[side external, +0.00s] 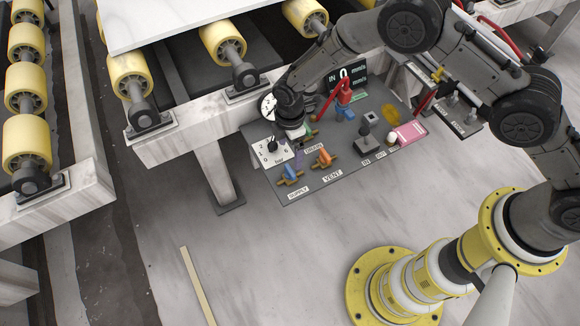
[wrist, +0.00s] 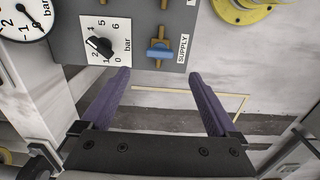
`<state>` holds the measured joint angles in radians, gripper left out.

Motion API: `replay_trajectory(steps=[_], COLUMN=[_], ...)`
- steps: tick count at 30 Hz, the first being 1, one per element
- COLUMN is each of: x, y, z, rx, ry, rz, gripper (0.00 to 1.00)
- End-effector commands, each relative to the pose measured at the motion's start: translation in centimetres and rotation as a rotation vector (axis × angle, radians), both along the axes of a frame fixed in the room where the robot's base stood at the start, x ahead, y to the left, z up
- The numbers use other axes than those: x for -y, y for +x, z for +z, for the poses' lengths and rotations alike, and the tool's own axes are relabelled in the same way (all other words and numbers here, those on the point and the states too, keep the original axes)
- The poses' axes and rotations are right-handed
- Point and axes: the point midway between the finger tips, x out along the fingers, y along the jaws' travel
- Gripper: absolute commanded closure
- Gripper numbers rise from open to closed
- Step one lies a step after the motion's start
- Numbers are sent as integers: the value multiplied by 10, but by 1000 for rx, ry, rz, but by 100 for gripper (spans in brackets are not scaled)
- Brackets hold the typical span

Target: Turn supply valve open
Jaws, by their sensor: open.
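The supply valve has a blue handle (wrist: 158,54) on a brass body, beside the SUPPLY label (wrist: 183,48) in the wrist view. In the side external view the blue handle (side external: 291,172) is at the panel's lower left corner. My gripper (wrist: 160,76) is open and empty, its two purple fingers spread wide. In the wrist view the handle lies beyond the fingertips, between their lines, with nothing touching it. In the side external view my gripper (side external: 298,152) hangs over the panel's left part, close to the valve; its fingers are partly hidden.
An orange-handled vent valve (side external: 325,158) sits right beside the supply valve. A bar dial with a black knob (wrist: 100,46) is on its other side. A red lever (side external: 343,92), a joystick (side external: 366,140) and a pink box (side external: 411,133) stand farther along the panel (side external: 345,182).

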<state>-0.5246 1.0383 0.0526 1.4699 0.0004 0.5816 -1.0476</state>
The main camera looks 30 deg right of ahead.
Motion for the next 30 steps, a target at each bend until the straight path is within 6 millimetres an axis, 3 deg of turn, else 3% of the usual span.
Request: replay_trajectory(steps=[9, 15, 29, 30], x=[1, 0, 0, 0], y=[0, 0, 0, 0], z=[-63, -89, -100, -100], rx=[-2, -1, 1, 1], ry=[0, 1, 2, 2], rz=[-1, -1, -1, -1], gripper=[5, 5, 5, 12])
